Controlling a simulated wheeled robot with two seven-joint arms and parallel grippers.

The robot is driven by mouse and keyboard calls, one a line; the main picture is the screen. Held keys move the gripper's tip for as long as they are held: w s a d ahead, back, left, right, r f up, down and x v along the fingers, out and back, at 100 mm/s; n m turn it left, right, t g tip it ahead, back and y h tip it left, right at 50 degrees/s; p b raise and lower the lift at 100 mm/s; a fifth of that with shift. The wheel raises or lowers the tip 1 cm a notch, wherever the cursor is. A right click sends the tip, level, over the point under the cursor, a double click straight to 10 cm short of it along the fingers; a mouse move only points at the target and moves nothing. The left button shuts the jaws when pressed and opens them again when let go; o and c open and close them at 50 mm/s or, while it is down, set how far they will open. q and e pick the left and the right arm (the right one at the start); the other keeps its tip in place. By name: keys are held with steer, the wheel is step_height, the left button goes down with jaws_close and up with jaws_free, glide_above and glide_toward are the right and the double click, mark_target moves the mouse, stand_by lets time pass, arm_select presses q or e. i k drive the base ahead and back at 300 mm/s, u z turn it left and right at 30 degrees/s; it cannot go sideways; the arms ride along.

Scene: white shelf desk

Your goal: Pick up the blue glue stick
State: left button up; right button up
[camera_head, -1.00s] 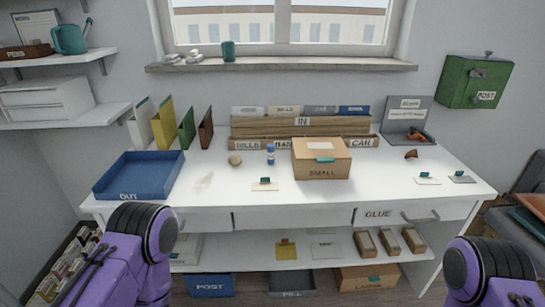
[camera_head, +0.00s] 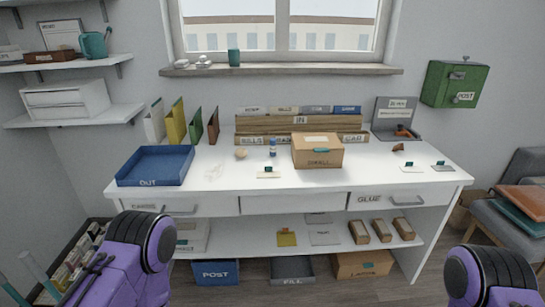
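The blue glue stick (camera_head: 273,147) stands upright on the white desk (camera_head: 222,191), a small blue and white cylinder. It is between a round tan ball-like object (camera_head: 241,153) on its left and a cardboard box marked SMALL (camera_head: 317,154) on its right. The purple and black links of my two arms show at the lower left and lower right. Both grippers are out of the picture, so nothing shows of what they hold.
A blue OUT tray (camera_head: 152,180) sits at the desk's left. The wooden IN sorter (camera_head: 300,131) stands behind the glue stick. A small card with a green clip (camera_head: 268,172) lies in front of it. A drawer marked GLUE (camera_head: 388,199) is shut.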

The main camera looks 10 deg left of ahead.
mark_target(272, 141)
steer(key=u, duration=1.15)
steer(key=i, duration=0.75)
steer(key=z, duration=0.25)
